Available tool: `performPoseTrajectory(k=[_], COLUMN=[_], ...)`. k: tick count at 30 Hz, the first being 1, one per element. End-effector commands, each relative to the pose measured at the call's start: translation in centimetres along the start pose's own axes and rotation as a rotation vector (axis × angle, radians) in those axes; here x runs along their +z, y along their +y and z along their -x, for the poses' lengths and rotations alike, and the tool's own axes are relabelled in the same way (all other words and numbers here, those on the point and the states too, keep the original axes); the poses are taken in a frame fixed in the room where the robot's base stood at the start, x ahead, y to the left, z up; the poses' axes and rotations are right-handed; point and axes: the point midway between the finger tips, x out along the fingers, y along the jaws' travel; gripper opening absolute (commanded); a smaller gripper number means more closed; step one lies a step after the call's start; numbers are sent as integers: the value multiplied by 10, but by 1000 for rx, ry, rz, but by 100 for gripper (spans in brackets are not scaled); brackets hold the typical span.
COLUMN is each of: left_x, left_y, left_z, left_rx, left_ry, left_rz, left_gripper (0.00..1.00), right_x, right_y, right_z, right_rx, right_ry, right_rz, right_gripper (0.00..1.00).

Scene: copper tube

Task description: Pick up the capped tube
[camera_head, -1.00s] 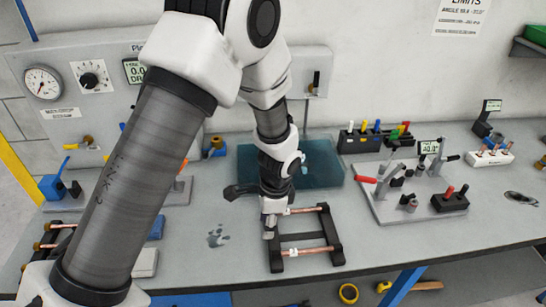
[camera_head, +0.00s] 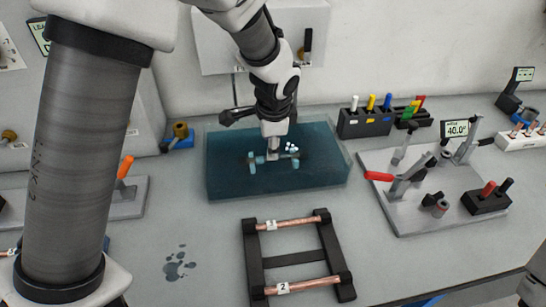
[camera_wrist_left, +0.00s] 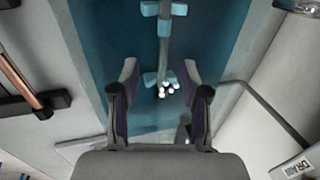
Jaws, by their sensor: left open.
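A tube with pale blue ends, likely the capped tube (camera_head: 257,159), lies level in the blue see-through water tank (camera_head: 225,178). White bubbles (camera_head: 292,148) show beside its right end. My left gripper (camera_head: 273,155) points down over the tank at the middle of this tube and hides part of it. In the left wrist view its two fingers (camera_wrist_left: 161,105) are apart with nothing held between them. There the tube (camera_wrist_left: 165,42) runs up the picture, in line with the gap. I cannot tell how far the fingertips are above it. My right gripper is not in view.
A black rack (camera_head: 254,262) with two copper tubes marked with number tags stands in front of the tank. A tool block (camera_head: 365,122) stands behind. A small puddle (camera_head: 177,265) lies left of the rack.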

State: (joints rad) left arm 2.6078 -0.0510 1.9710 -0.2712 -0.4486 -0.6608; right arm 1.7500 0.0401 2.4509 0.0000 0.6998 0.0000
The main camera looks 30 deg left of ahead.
Motion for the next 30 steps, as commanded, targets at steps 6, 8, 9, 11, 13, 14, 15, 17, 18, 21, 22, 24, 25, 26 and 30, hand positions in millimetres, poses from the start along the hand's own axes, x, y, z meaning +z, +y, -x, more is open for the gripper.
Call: performPoseTrajectory(k=[6, 8, 9, 11, 13, 14, 15, 17, 18, 21, 22, 24, 25, 26, 30], left_x=[-1, -1, -1, -1, -1, -1, -1, -1, -1, -1, -1, -1, -1, -1, -1], left_y=[-1, 0, -1, -1, -1, -1, -1, -1, -1, -1, -1, -1, 0, -1, 0], left_z=[-36, -48, -52, -56, -56, -56, -56, -56, -56, -56, -56, -56, -56, -56, -56], left_rx=[5, 4, 3, 3, 2, 2, 2, 2, 2, 2, 2, 3, 3, 3, 3], left_ry=[-1, -1, 1, 1, 1, 1, 1, 1, 1, 1, 1, 1, 1, 1, 0], left_rz=[1, 0, 0, 0, 1, 1, 1, 0, 0, 0, 0, 0, 0, 0, 0], left_gripper=[46, 46, 46, 46, 46, 46, 46, 42, 28, 0, 0, 0, 0, 0, 0], right_x=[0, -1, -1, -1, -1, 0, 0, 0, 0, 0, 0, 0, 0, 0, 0], right_y=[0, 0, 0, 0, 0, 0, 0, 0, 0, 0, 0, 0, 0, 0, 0], right_z=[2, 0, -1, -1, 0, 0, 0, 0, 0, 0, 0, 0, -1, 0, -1], right_rx=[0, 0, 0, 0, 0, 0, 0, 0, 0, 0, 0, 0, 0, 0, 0], right_ry=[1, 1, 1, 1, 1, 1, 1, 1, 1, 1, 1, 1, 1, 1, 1], right_rz=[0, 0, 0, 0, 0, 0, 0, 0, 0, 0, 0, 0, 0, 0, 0], right_gripper=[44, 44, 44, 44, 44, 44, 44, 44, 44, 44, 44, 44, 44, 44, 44])
